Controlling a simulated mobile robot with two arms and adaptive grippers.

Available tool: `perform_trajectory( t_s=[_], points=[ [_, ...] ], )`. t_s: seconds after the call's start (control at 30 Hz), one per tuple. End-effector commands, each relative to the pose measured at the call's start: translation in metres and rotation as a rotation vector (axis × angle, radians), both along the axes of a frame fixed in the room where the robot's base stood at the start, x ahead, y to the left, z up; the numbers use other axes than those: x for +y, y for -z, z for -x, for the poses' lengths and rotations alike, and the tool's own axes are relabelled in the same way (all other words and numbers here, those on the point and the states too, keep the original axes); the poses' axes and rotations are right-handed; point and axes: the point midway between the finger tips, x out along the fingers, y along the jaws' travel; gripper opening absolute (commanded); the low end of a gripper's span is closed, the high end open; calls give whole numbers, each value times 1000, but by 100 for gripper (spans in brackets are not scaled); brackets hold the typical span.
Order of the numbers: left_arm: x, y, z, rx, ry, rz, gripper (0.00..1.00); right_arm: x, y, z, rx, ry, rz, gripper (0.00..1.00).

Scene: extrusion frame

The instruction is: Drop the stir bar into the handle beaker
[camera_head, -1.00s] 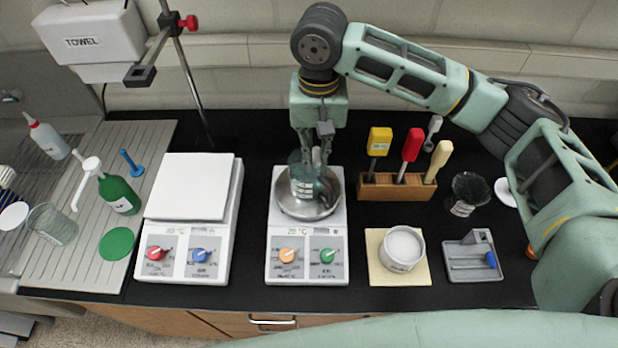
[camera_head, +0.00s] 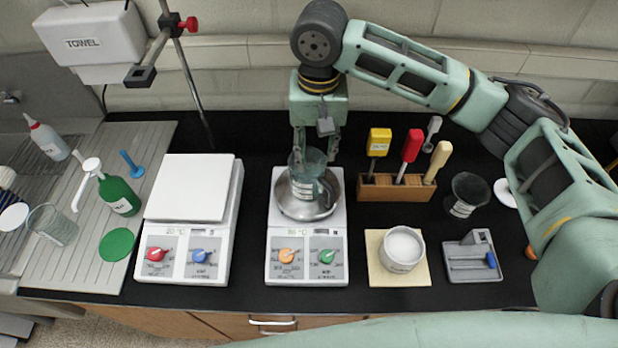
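The handle beaker (camera_head: 301,186) is clear, slightly green glass with white markings and a dark handle at its right. It stands upright in a round metal bowl (camera_head: 288,208) on the right-hand hot plate (camera_head: 277,229). My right gripper (camera_head: 316,156) points down at the beaker's rim, with its two fingers spread apart. The fingertips overlap the rim in this view, so I cannot tell whether they touch it. I cannot make out the stir bar; nothing shows clearly between the fingers or inside the beaker. My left gripper is not in view.
A white-topped hot plate (camera_head: 190,187) stands at left. A wooden rack (camera_head: 398,188) holds several colored-handled tools at right. A white dish (camera_head: 402,249), a grey holder (camera_head: 471,260) and a dark beaker (camera_head: 467,193) are further right. A clamp stand (camera_head: 187,70) rises behind.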

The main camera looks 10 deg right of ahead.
Motion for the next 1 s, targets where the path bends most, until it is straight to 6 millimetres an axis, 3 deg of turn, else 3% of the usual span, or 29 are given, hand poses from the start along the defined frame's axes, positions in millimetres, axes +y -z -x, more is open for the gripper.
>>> perform_trajectory(
  t_s=[0.3, 0.5, 0.7, 1.0],
  points=[
    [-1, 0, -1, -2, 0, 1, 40, 1, -65, -1, -5, 0, -1, 35],
    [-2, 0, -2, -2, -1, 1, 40, 0, -99, -1, -5, 0, 1, 35],
    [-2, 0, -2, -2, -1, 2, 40, 0, -111, 0, 0, 0, 1, 35],
    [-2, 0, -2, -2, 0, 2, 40, 0, -112, 0, 0, 0, 1, 35]
  ],
)
